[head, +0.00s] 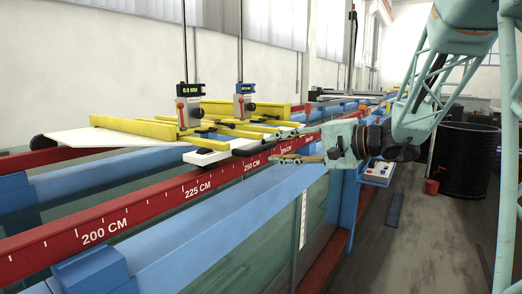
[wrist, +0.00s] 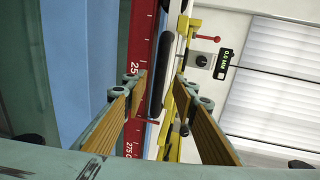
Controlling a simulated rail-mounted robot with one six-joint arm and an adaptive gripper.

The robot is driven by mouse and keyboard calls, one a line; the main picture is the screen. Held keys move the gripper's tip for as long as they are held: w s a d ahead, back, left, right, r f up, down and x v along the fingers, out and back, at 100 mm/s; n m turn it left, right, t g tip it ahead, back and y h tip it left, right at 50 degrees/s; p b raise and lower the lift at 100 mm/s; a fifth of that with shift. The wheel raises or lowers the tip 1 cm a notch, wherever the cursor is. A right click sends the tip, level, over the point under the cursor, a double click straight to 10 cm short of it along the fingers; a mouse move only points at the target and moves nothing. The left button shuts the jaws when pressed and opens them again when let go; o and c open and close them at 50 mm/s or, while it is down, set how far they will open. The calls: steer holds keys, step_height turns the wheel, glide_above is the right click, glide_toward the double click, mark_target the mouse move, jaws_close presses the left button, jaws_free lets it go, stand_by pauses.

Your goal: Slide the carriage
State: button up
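The carriage (head: 140,125) is a yellow frame across the flume in the head view, with white end plates. My gripper (head: 279,146) is at the carriage's near side, over the red rail (head: 140,212). In the wrist view, my gripper (wrist: 160,77) is open, its padded fingers apart. The carriage's yellow bar (wrist: 181,100) and a long black part (wrist: 168,75) show between and beyond the fingers. Contact with the carriage cannot be told.
The red rail carries centimetre marks from 200 upward. A blue beam (head: 190,235) and glass wall (head: 255,250) lie on the near side. The rail toward the front left looks clear.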

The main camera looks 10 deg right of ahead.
mark_target(264, 149)
steer(key=shift+x, duration=3.1)
steer(key=shift+c, duration=0.9)
jaws_close()
